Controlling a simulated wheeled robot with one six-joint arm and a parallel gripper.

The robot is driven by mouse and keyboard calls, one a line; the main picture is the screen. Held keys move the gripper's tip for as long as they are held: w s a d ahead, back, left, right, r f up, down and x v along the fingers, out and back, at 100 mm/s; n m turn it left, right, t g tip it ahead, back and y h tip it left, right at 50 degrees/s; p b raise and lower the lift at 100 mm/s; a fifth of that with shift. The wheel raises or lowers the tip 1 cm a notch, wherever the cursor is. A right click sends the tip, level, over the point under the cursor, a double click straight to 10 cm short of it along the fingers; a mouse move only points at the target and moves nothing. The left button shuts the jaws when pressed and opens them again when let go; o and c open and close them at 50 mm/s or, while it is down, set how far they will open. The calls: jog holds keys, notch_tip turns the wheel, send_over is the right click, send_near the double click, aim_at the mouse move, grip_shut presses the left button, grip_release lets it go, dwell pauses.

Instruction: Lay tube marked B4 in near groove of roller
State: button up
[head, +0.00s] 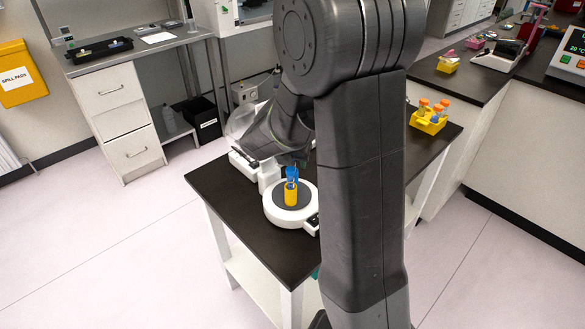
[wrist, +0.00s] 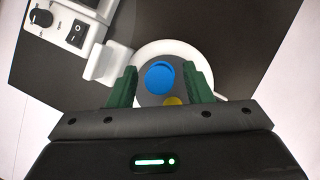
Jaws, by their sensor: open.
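No B4 mark can be read. In the wrist view the blue cap (wrist: 158,78) lies between the two green fingers of my gripper (wrist: 160,84), which is open. I cannot tell whether the fingers touch it. In the head view my dark arm hides much of the gripper. A long black device (head: 99,50) with blue and yellow pieces lying on it, possibly the roller, sits on the back left bench; its grooves are too small to make out.
A white device with a knob and switch (wrist: 72,24) stands beside the round one. A yellow rack (head: 428,122) with orange-capped tubes is at the table's right. Open floor (head: 130,240) lies between the dark table (head: 235,195) and the left bench.

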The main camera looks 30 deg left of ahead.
grip_shut()
jog(key=shift+r+p, duration=0.75)
jog(key=shift+p, duration=0.15)
notch_tip(320, 180, up, 6)
jog(key=p, duration=0.6)
jog(key=shift+r+p, duration=0.15)
jog(key=shift+p, duration=0.2)
